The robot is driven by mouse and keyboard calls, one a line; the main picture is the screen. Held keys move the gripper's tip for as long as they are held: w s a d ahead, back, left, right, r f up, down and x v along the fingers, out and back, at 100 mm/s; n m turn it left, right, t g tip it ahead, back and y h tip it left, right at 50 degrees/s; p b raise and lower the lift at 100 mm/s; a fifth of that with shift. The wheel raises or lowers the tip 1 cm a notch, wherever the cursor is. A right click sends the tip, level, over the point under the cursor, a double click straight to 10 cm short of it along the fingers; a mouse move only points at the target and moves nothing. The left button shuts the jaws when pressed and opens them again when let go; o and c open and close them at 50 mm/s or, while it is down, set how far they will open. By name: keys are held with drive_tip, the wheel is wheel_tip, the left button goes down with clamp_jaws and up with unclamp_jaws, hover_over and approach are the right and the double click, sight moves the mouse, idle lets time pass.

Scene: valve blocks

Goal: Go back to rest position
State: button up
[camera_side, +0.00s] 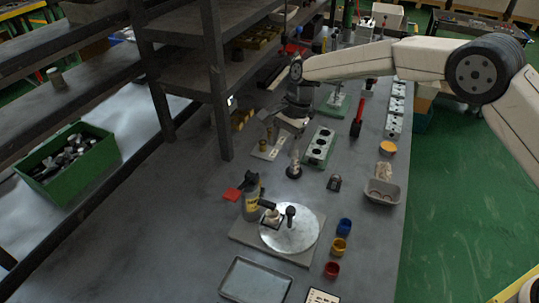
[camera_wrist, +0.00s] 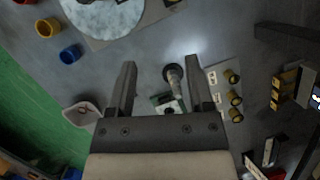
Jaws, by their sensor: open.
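My gripper (camera_side: 284,126) hangs over the middle of the grey bench in the side view, at the end of my white arm. In the wrist view its two dark fingers (camera_wrist: 160,64) are wide apart. A dark, round-ended upright part (camera_side: 294,168) is below the gripper in the side view. It also shows between the fingers in the wrist view (camera_wrist: 173,74), with clear space on both sides.
A round metal plate (camera_side: 290,236) with a dark-handled fixture is at the front, beside blue (camera_side: 344,226), yellow (camera_side: 338,246) and red (camera_side: 331,269) cups. A grey bin (camera_side: 382,191) is near the right edge. A dark shelf (camera_side: 216,90) rises on the left. Small brass parts (camera_wrist: 234,98) stand nearby.

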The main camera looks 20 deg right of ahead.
drive_tip(key=s+d+r+n+t+h, duration=0.1)
drive_tip(key=s+d+n+t, duration=0.1)
drive_tip(key=s+d+n, duration=0.4)
drive_tip(key=s+d+r+n+t+h, duration=0.1)
drive_tip(key=s+d+n, duration=0.5)
drive_tip(key=s+d, duration=1)
drive_tip(key=s+r+h, duration=0.1)
drive_tip(key=s, duration=0.4)
drive_tip(key=shift+s+t+h, duration=0.15)
drive_tip(key=shift+t+h, duration=0.15)
drive_tip(key=shift+t, duration=0.1)
